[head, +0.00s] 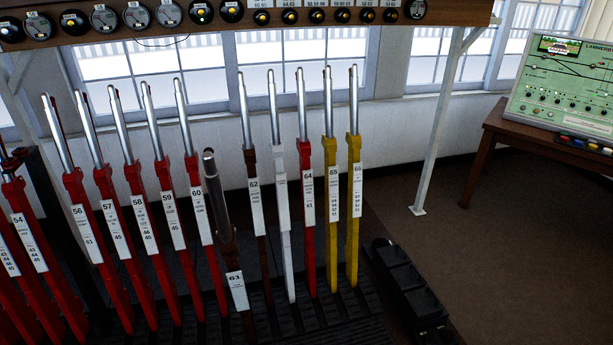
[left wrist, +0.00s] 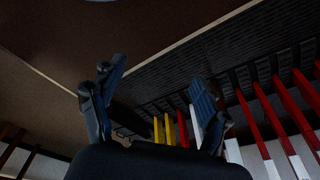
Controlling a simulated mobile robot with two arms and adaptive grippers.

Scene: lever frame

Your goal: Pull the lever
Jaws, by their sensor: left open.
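A row of numbered levers stands in a frame in the head view, red at left and brown, white, red and yellow at right. Lever 61 (head: 217,200) is dark brown with a dull grey handle; it leans out of line with the others, its white label lower down. Lever 60 (head: 195,190) is red, on its left; lever 62 (head: 254,190) is brown, on its right. My left gripper (left wrist: 157,75) is open in the left wrist view, with no lever clearly between its fingers. Red and yellow levers (left wrist: 158,130) show beyond it. My right gripper is in neither view.
A shelf of round instruments (head: 340,14) hangs above the levers on pale posts (head: 440,110). Black boxes (head: 410,290) stand on the floor right of the frame. A green panel (head: 570,85) rests on a wooden table (head: 520,125). Brown floor is open at lower right.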

